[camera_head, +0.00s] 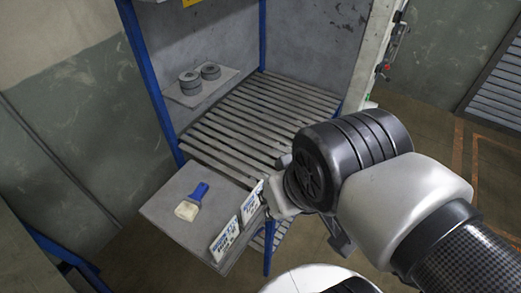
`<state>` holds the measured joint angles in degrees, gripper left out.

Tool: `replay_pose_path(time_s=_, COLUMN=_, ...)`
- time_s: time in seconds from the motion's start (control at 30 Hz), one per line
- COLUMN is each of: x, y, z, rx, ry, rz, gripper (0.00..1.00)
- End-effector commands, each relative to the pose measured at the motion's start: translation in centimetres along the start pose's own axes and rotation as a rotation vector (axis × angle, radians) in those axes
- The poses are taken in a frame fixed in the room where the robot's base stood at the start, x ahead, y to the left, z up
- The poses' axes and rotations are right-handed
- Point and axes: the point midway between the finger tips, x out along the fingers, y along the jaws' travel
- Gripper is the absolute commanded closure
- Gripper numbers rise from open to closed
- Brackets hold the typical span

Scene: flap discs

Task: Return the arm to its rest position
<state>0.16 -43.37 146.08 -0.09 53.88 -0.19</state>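My arm reaches in from the lower right, with a white link and a dark ribbed wrist part. My gripper (279,200) is at the arm's end, over the right side of the small grey side table. The wrist hides much of it, so I cannot tell whether its fingers are open or shut, or whether they hold anything. Two short stacks of grey discs, the left stack (190,83) and the right stack (211,71), stand on a grey shelf plate (180,98), well away from my gripper.
A slatted bench (232,125) with blue posts (147,75) stands behind my gripper. A blue-handled brush or scraper (194,202) and white labelled cards (225,240) are on the side table (160,212). Open floor (435,125) lies to the right.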

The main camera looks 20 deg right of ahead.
Motion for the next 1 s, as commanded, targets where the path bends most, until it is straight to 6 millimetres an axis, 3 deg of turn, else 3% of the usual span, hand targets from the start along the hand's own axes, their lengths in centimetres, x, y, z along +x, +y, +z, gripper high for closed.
replay_pose_path(time_s=0.27, x=0.3, y=0.0, z=0.1, rx=0.002, ry=-0.001, rz=0.0, gripper=0.75)
replay_pose_path(time_s=0.67, x=7.0, y=0.0, z=3.0, rx=0.003, ry=-0.001, rz=0.0, gripper=0.75)
replay_pose_path(time_s=1.0, x=7.2, y=0.0, z=3.0, rx=0.003, ry=-0.001, rz=0.0, gripper=0.75)
